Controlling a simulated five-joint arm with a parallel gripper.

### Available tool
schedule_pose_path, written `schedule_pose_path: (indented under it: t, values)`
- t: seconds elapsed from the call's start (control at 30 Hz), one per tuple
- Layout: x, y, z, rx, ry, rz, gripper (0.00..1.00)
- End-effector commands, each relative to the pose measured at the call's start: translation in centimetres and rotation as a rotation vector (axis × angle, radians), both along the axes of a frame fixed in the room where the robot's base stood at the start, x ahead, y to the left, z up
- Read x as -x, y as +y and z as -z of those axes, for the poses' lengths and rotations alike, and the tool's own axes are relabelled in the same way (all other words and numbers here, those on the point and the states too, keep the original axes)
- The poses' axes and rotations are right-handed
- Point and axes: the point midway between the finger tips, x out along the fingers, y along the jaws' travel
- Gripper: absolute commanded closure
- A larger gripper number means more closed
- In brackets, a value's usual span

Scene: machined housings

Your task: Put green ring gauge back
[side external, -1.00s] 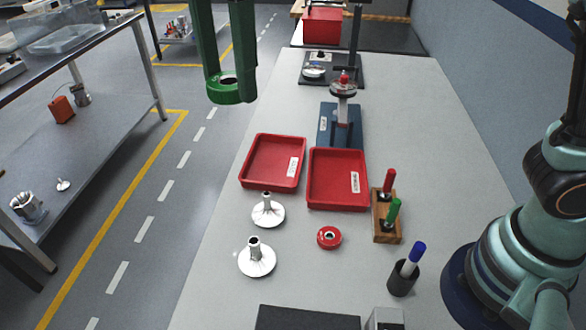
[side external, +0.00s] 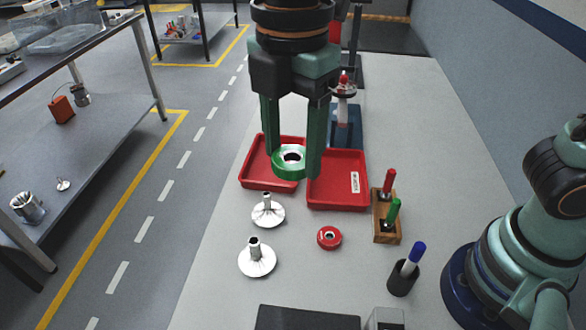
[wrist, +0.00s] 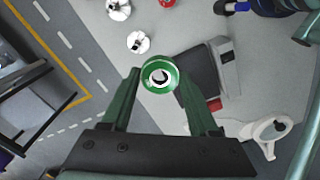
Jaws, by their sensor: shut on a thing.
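The green ring gauge (side external: 289,161) is held between the two green fingers of my gripper (side external: 291,160). It hangs above the bench, in front of the red trays in the side view, with its bore facing up. In the wrist view the green ring gauge (wrist: 160,75) sits between the fingertips, its bore open toward the camera. My gripper (wrist: 160,78) is shut on it. A red ring gauge (side external: 329,237) lies flat on the bench, lower and to the right of the green one in the side view.
Two red trays, left (side external: 256,174) and right (side external: 340,190), lie behind the gripper. Two flanged metal parts (side external: 267,210) (side external: 256,259) stand on the bench. A wooden block (side external: 386,226) holds red- and green-handled plugs. A pen cup (side external: 403,279) stands nearby. A blue stand (side external: 348,128) is behind.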

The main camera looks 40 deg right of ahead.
Motion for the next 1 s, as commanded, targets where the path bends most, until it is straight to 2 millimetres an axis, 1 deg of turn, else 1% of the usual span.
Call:
schedule_pose_path:
  t: [0.03, 0.1, 0.2, 0.3, 0.4, 0.57, 0.67, 1.0]
  values:
    - [0.8, -0.6, 0.9, 0.000, 0.001, -0.006, 1.00]
    - [1.8, -1.3, 2.2, 0.000, 0.001, -0.012, 1.00]
    - [3.0, -2.3, 3.8, 0.000, 0.001, -0.020, 1.00]
    - [3.9, -3.1, 5.1, 0.000, 0.000, -0.026, 1.00]
    - [4.6, -3.6, 5.9, 0.000, 0.000, -0.030, 1.00]
    - [5.0, -3.9, 7.2, 0.001, 0.002, -0.033, 1.00]
    - [5.1, -4.0, 9.1, 0.005, 0.005, -0.033, 1.00]
    - [5.1, -4.0, 17.3, 0.007, 0.008, -0.032, 1.00]
